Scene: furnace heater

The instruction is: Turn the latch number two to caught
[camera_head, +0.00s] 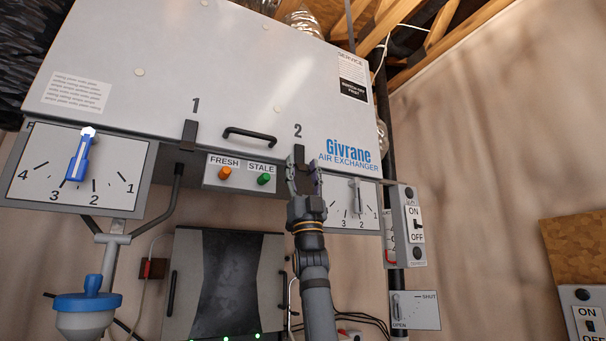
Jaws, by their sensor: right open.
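Latch number two (299,152) is a small black piece on the lower edge of the white air exchanger's front panel, just under the printed "2". Its upper part shows upright; its lower part is hidden by my right gripper. My right gripper (304,178) comes up from below, with its fingers open just under and around the latch's lower end. I cannot tell whether they touch it. My left gripper is not in view.
Latch number one (189,135) and a black handle (250,136) are to the left. Below are the FRESH and STALE buttons (240,173). A dial panel (352,206) is close on the right, beside an ON/OFF switch box (412,225). A blue-levered dial (80,165) is far left.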

